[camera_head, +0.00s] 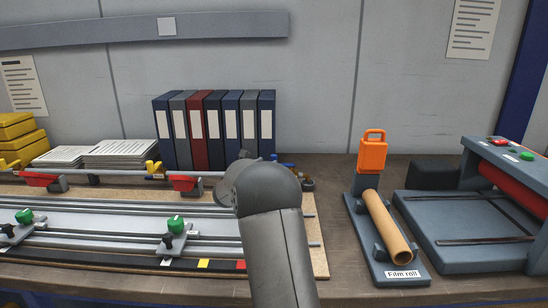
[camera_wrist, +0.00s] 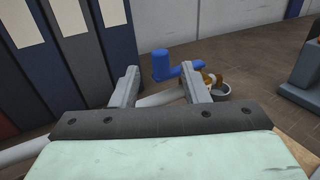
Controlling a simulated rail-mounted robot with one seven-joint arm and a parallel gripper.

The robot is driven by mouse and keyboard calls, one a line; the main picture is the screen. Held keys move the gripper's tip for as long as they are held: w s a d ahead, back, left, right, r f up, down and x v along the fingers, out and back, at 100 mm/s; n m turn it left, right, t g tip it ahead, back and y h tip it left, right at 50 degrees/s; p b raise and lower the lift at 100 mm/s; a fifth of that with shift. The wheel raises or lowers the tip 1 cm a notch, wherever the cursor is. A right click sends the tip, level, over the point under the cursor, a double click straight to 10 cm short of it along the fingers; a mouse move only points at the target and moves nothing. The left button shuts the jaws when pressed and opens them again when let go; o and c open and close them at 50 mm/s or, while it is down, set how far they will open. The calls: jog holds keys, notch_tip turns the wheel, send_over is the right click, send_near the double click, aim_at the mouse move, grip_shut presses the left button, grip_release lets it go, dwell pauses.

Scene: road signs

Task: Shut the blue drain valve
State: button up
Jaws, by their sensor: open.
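The blue drain valve handle (camera_wrist: 163,66) shows in the wrist view just past the fingertips, in line with the gap between them. Its blue stem runs right to a brass fitting (camera_wrist: 209,78). My gripper (camera_wrist: 159,73) is open, with its two grey fingers apart and nothing seen gripped. A pale pipe (camera_wrist: 160,97) shows between the fingers, below the handle. In the head view only a little blue of the valve (camera_head: 287,164) shows behind my arm, which hides my gripper.
A small grey cup (camera_wrist: 220,90) sits under the brass fitting. Upright binders (camera_head: 214,125) stand close on the left. A cutting board with rails and green knobs (camera_head: 175,223) lies in front. A film roll stand (camera_head: 382,278) is to the right.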

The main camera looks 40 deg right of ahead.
aim_at(273, 159)
jog(key=x, duration=0.6)
jog(key=shift+w+d+p, duration=0.1)
jog(key=shift+d+p, duration=0.1)
jog(key=shift+p, duration=0.1)
jog(key=shift+c, duration=0.2)
grip_shut()
